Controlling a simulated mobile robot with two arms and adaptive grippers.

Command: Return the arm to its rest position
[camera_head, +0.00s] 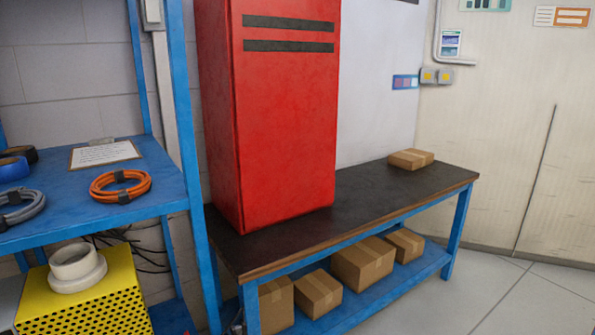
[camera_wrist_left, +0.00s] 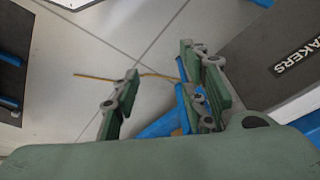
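My left gripper (camera_wrist_left: 158,85) shows in the left wrist view, its two green and grey fingers apart with a clear gap between them. Pale floor tiles show through the gap, and nothing is gripped between the fingertips. Neither arm shows in the head view. My right gripper is in neither view.
A red cabinet (camera_head: 285,120) stands on a dark-topped bench (camera_head: 385,196). A blue shelf (camera_head: 100,212) with coiled cables is at left. In the left wrist view, a dark panel lettered "AKERS" (camera_wrist_left: 270,60) is at right, and a thin yellow strip (camera_wrist_left: 95,76) appears beyond the fingers.

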